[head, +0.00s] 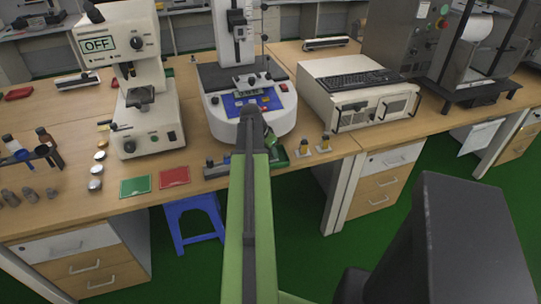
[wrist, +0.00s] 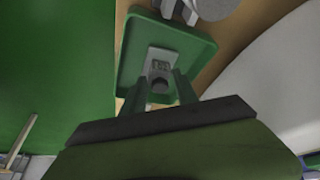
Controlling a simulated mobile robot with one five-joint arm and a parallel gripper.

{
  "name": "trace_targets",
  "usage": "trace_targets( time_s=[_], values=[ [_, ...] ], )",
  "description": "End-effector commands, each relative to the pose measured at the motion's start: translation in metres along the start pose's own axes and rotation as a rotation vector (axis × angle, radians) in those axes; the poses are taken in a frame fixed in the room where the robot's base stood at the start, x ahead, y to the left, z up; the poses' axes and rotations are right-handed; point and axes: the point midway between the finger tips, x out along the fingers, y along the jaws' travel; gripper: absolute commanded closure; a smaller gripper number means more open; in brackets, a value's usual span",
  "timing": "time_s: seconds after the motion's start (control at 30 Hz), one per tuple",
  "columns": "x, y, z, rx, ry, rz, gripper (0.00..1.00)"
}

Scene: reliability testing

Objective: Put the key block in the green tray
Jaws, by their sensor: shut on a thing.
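The key block (wrist: 161,60) is a grey block with a dark mark on its top, in the wrist view. My gripper (wrist: 160,90) is shut on its near end, where a dark rounded part shows between the fingers. The block appears within the outline of the green tray (wrist: 197,52), which has a raised rim. I cannot tell whether the block touches the tray floor. In the head view my arm hides the gripper and the block, and a green edge (head: 279,155) shows just right of the arm.
A green flat piece (head: 135,186) and a red one (head: 174,177) lie at the bench's front edge. A microscope (head: 138,95) stands left and a white instrument (head: 285,110) behind my arm. Small yellow-topped parts (head: 325,142) stand right. Grey parts (wrist: 205,8) lie beyond the tray.

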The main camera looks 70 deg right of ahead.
Motion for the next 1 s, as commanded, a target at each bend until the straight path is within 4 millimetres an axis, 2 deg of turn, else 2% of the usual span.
trace_targets(
  time_s=[0.2,0.23,0.4,0.77,0.87,1.0],
  values=[
    [0.003,0.0,0.001,0.0,0.0,0.0,1.0],
    [0.002,0.0,0.0,0.001,0.0,0.0,0.62],
    [0.001,0.0,0.0,0.001,0.0,0.0,0.42],
    [-0.003,0.001,-0.002,0.001,0.0,0.0,0.42],
    [-0.013,0.001,-0.003,0.001,0.0,0.0,0.42],
    [-0.04,0.001,-0.004,0.001,0.0,0.0,0.42]
  ],
)
